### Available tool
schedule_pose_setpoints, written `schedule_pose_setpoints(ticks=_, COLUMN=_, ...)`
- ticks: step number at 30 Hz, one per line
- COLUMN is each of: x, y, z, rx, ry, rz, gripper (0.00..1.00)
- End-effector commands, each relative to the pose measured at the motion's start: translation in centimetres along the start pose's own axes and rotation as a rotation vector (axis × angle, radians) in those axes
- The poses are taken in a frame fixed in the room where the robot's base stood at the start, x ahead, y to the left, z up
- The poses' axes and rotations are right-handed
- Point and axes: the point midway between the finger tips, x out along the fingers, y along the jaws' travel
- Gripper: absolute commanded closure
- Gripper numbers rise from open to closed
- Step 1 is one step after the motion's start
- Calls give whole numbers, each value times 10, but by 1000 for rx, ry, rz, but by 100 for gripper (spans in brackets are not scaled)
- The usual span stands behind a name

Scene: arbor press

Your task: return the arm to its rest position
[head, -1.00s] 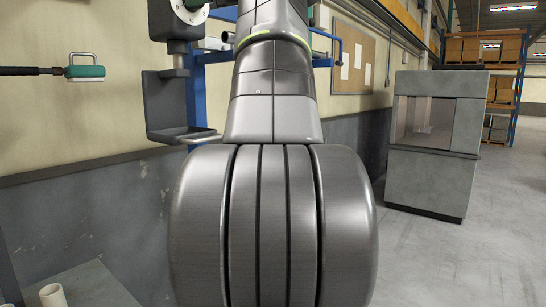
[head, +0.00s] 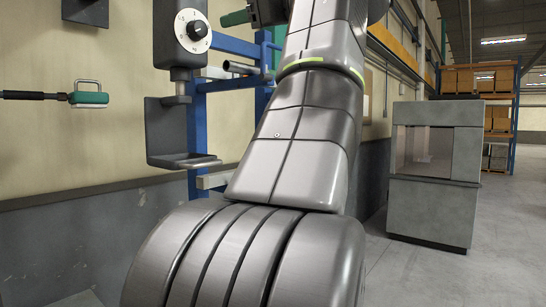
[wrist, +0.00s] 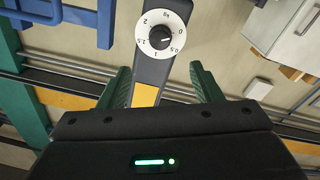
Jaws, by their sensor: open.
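My gripper (wrist: 160,70) shows in the wrist view with its two green fingers spread wide and no object held between them. Beyond the fingers is a white numbered dial (wrist: 162,37) on a dark post. The same dial (head: 193,30) shows in the head view on the dark press (head: 180,75), left of my arm. My arm fills the middle of the head view, leaning up and to the right. A green piece beside a dark body at the top of the head view looks like part of my gripper; the rest is hidden or out of frame.
A blue frame (head: 197,130) stands behind the press along the wall. A green-ended bar (head: 88,98) juts in at the left. A grey cabinet (head: 433,190) stands at the right, with shelving (head: 480,100) behind it. The floor (head: 500,260) at the right is clear.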

Motion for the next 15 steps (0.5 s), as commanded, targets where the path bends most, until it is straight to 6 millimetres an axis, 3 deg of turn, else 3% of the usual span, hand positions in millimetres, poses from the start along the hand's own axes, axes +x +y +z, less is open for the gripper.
schedule_pose_setpoints(ticks=2, x=-6, y=0, z=1, rx=-2, ry=-1, rz=4, gripper=41)
schedule_pose_setpoints(ticks=15, x=32, y=0, z=-1, rx=2, ry=1, rz=-5, gripper=41)
